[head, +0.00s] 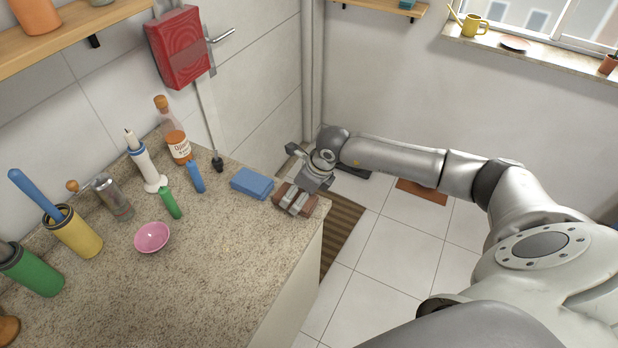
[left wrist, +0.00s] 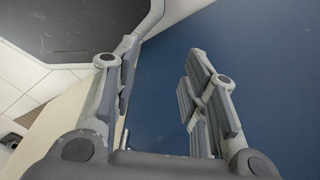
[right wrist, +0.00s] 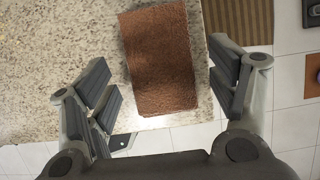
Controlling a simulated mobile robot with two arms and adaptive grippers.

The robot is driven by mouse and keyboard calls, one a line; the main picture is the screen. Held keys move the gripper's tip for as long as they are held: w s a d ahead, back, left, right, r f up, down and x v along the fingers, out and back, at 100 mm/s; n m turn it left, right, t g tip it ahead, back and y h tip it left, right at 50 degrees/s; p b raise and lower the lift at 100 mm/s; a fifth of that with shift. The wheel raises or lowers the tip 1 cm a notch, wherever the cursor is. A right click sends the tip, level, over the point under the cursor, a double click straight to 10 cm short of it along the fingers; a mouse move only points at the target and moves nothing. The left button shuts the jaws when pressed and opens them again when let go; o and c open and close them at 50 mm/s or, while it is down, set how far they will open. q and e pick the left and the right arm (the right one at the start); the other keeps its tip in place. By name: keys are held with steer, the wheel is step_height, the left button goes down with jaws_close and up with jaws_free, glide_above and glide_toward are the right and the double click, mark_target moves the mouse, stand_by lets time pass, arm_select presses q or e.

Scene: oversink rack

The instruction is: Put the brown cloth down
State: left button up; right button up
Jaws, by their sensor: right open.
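The brown cloth (right wrist: 160,60) lies flat on the speckled counter (head: 200,250) near its end edge, part of it reaching close to that edge. In the head view the cloth (head: 309,207) shows only in part beneath my right gripper (head: 297,203). In the right wrist view my right gripper (right wrist: 163,98) is open, with one finger on each side of the cloth and visible gaps between them. My left gripper (left wrist: 160,88) is open and empty in the left wrist view, in front of a dark blue surface. The left gripper does not show in the head view.
A blue sponge-like block (head: 252,183) lies just left of the cloth. A pink bowl (head: 152,237), green (head: 170,202) and blue (head: 195,177) small items, a bottle (head: 175,140) and a grinder (head: 115,200) stand farther left. The counter's front part is clear. A striped mat (head: 343,228) lies on the floor.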

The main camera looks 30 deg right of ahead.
steer(key=b+v, duration=0.3)
steer(key=v, duration=0.7)
steer(key=shift+s, duration=0.2)
steer(key=shift+a, duration=0.1)
